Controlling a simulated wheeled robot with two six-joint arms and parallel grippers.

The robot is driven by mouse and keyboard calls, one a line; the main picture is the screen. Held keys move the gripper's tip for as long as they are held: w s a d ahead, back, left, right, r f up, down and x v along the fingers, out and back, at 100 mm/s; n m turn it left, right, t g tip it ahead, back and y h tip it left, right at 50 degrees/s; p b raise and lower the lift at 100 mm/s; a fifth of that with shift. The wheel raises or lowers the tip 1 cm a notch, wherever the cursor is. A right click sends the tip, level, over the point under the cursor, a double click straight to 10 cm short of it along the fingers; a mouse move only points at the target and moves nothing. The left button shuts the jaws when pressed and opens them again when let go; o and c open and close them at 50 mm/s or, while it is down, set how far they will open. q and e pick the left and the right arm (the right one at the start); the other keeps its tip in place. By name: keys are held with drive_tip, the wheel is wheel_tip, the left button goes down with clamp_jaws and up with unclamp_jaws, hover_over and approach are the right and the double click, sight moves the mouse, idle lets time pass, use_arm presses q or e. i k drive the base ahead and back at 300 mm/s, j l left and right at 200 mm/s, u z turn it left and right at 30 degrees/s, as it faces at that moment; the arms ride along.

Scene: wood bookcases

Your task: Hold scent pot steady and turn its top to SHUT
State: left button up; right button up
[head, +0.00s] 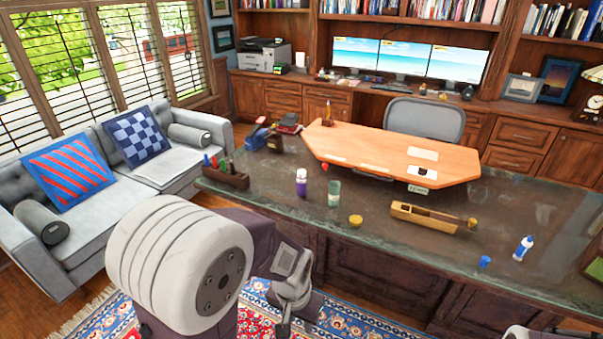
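A purple and white pot (301,183) stands upright on the dark desk top (270,195), left of a green cup (334,193). It looks most like the scent pot, but it is too small to read any mark or see how its top is turned. My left gripper (287,322) hangs low in front of the desk, below its top and well apart from the pot. Its fingers point down, and whether they are open is unclear. A pale part (535,334), probably of my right arm, shows at the bottom right edge; its fingers are hidden.
A pen holder (226,179) is to the left. A raised wooden top (400,155) lies behind. The front strip of the desk is mostly clear.

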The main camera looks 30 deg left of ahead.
sight(302, 172)
drive_tip(key=i+j+z, duration=0.4)
drive_tip(key=j, duration=1.05)
drive_tip(key=i+j+z, duration=0.1)
drive_tip(key=j+z, duration=0.3)
drive_tip(key=j, duration=1.05)
drive_tip(key=k+j+z, duration=0.1)
drive_tip(key=j+z, duration=0.3)
drive_tip(key=j, duration=1.15)
